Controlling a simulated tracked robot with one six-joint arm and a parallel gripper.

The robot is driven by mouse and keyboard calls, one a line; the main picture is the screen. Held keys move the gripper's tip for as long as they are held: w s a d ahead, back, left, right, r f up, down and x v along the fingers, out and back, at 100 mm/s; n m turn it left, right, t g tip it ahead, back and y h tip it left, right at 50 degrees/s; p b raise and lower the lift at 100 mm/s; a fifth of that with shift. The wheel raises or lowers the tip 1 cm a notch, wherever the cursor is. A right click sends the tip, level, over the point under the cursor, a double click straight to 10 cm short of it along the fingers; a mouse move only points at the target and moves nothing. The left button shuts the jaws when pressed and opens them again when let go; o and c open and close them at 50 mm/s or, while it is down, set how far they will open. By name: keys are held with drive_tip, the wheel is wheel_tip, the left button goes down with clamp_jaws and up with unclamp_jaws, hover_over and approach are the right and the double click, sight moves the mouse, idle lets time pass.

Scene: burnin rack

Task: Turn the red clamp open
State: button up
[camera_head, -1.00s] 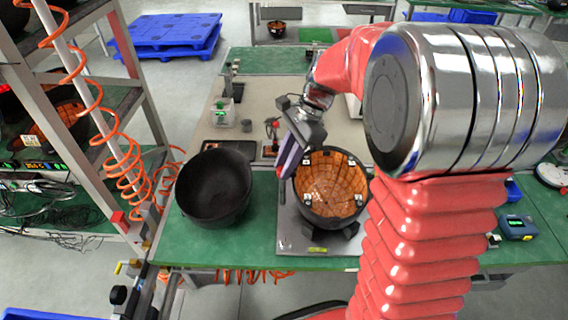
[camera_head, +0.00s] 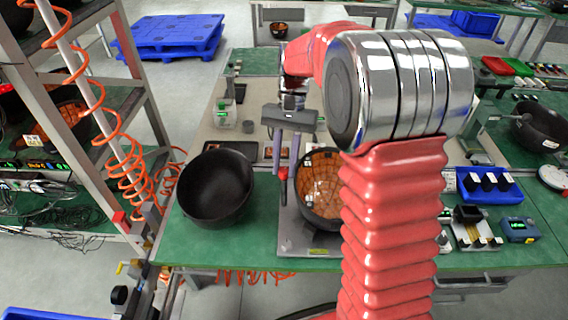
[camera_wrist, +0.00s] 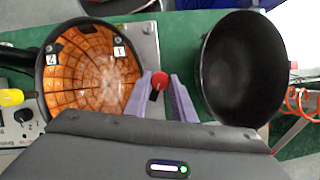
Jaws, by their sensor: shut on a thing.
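The red clamp (camera_head: 284,173) stands at the left edge of the grey metal plate, beside the tile-lined bowl (camera_head: 319,187). In the wrist view the clamp's red head (camera_wrist: 159,80) shows between the two purple fingertips. My gripper (camera_head: 285,168) comes down from above with its fingers on either side of the clamp, shut on it. The gripper also shows in the wrist view (camera_wrist: 164,85). The clamp's lower part is hard to make out. My arm hides the right side of the tile-lined bowl in the head view.
An empty black bowl (camera_head: 215,187) stands on the green table left of the clamp, with a small gap. A blue tray (camera_head: 489,185) and a small blue device (camera_head: 518,229) lie to the right. A rack with an orange coiled hose (camera_head: 125,165) stands at the left.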

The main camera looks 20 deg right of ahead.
drive_tip(key=shift+w+a+n+h, duration=0.15)
drive_tip(key=shift+n+h, duration=0.2)
drive_tip(key=shift+n, duration=0.7)
drive_tip(key=shift+w+d+n+h, duration=0.1)
drive_tip(key=shift+n+h, duration=0.25)
drive_tip(key=shift+n, duration=0.7)
clamp_jaws()
drive_tip(key=o, duration=1.1)
unclamp_jaws()
drive_tip(key=shift+s, duration=0.1)
drive_tip(key=shift+c, duration=0.2)
drive_tip(key=shift+r, duration=0.1)
drive_tip(key=a+v, duration=0.1)
drive_tip(key=v, duration=1.2)
drive_tip(key=shift+w+d+r, duration=0.15)
drive_tip(key=shift+w+d, duration=0.25)
